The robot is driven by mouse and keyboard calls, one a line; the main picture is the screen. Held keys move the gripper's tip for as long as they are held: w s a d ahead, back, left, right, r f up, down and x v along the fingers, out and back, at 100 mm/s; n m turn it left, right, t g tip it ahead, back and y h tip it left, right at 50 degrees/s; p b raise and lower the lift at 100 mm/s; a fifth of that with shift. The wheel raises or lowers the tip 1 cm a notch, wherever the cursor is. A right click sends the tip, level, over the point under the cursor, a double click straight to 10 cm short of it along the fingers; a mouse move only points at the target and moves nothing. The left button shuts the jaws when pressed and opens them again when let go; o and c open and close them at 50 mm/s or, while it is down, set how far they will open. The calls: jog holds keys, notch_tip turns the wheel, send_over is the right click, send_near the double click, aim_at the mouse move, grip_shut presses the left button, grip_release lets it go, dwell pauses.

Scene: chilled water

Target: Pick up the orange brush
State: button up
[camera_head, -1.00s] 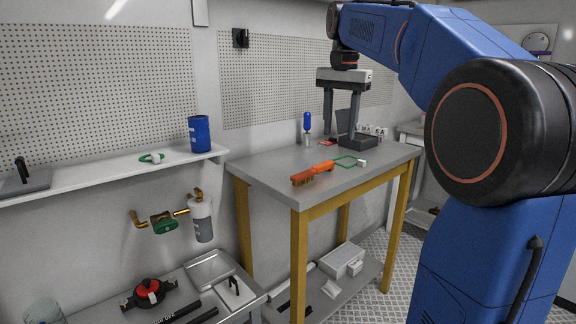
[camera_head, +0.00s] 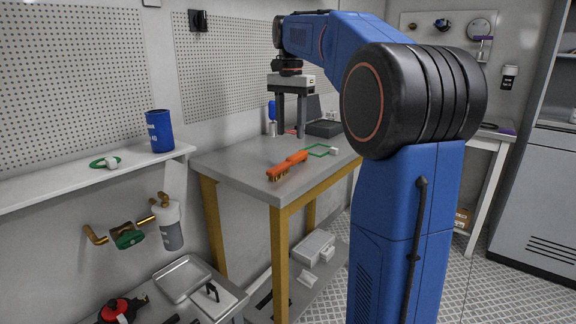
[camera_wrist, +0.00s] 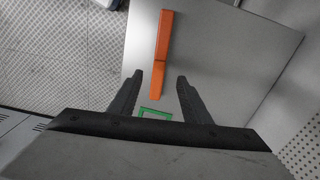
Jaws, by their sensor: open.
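The orange brush (camera_head: 288,166) lies on the grey top of the table with yellow legs (camera_head: 229,175), near its front edge. My gripper (camera_head: 289,134) is above the rear part of the table, pointing down, apart from the brush. In the wrist view the brush (camera_wrist: 161,56) runs lengthwise away from the gripper, its near end between the lines of the two fingers. My gripper (camera_wrist: 160,83) also shows there with its fingers spread wide and nothing between them held.
A shelf (camera_head: 60,187) with a blue cup (camera_head: 160,131) is at left. Patterned floor is clear at right.

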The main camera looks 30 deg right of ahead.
aim_at(290, 158)
notch_tip(290, 158, down, 9)
jog(key=shift+s+a+r, duration=0.1)
dwell(0.5)
grip_shut()
